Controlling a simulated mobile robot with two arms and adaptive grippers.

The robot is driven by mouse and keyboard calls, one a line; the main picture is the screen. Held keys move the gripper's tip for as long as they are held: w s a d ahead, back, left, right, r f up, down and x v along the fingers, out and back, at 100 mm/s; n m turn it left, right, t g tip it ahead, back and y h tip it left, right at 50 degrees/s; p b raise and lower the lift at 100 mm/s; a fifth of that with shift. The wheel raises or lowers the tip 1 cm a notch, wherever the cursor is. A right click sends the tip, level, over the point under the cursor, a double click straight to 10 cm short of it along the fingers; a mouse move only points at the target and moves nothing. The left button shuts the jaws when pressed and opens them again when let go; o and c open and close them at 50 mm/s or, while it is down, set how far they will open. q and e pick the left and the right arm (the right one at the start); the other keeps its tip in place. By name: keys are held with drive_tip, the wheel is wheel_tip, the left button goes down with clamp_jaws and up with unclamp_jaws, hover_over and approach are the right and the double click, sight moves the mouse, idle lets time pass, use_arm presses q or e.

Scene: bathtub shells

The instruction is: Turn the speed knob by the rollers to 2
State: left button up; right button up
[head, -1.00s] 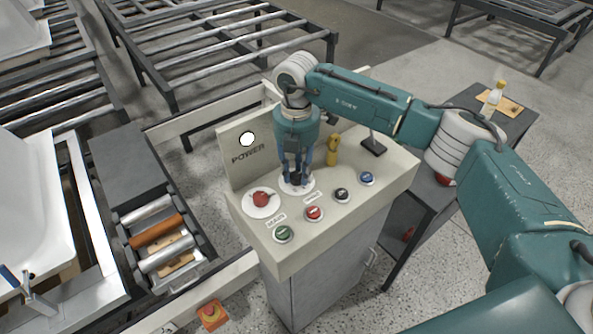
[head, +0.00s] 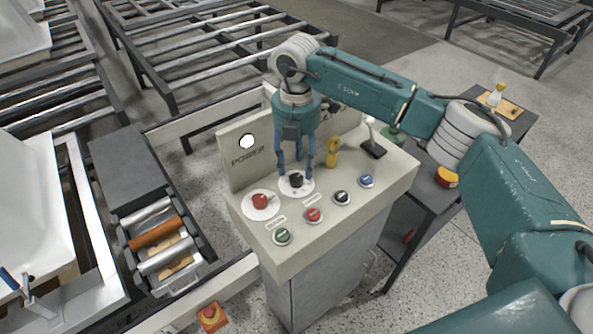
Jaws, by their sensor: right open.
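The control console (head: 262,252) stands in the middle of the view. On its top, a black knob (head: 296,180) sits on a white round dial. A red knob (head: 261,200) on another white dial is to its left, nearer the rollers. My right gripper (head: 295,172) points down over the black knob, its blue fingers open on either side of it. I cannot tell whether the fingers touch the knob. The dial markings are too small to read. My left gripper is not in view.
Green (head: 283,236), red (head: 314,215), black and blue buttons line the console front. A yellow item (head: 332,153) and a small black stand (head: 373,148) are behind. Rollers (head: 157,234) lie left. A dark side table stands right.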

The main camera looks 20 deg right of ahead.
sight(297, 177)
wheel_tip(297, 177, up, 8)
drive_tip(key=shift+r, duration=0.15)
drive_tip(key=shift+s, duration=0.1)
idle(0.5)
